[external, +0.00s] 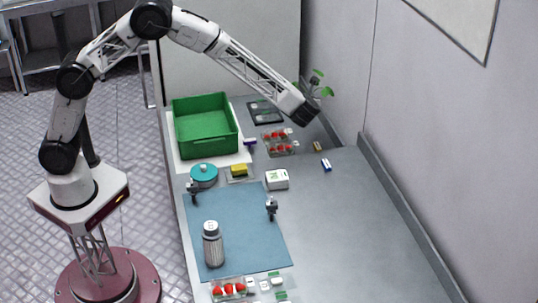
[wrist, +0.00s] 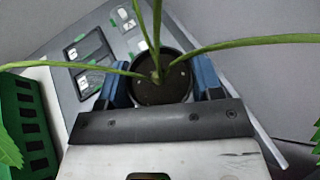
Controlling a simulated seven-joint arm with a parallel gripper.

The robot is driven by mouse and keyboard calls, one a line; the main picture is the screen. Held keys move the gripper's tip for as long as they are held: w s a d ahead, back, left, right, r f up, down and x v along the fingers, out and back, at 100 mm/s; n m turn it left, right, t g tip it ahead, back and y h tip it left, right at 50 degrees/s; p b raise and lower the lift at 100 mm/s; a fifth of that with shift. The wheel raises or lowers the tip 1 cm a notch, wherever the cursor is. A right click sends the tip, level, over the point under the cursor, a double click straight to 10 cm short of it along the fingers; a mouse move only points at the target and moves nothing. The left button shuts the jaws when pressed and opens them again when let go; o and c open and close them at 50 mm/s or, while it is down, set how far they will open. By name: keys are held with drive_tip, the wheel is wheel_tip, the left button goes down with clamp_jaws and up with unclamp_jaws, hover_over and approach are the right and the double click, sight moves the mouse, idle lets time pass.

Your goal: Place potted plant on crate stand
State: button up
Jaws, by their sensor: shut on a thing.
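The potted plant shows in the external view as green leaves (external: 318,84) beyond the end of my arm; its pot is hidden there. In the wrist view the dark round pot (wrist: 160,92) with long green stems sits between the two blue fingers of my gripper (wrist: 161,80), which is shut on it. My gripper is over the far right part of the bench, right of the green crate (external: 206,138). The crate stands on a white board (external: 212,165) and looks empty. It also shows at the left of the wrist view (wrist: 30,125).
A blue mat (external: 240,235) with a grey bottle (external: 212,245) is nearer. A wall (external: 440,140) bounds the right side; the bench's right part is mostly clear.

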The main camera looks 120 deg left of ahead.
drive_tip(key=shift+f, duration=3.1)
drive_tip(key=shift+f, duration=0.1)
drive_tip(key=shift+f, duration=1.8)
drive_tip(key=shift+f, duration=0.1)
drive_tip(key=o, duration=1)
drive_tip(key=shift+c, duration=0.2)
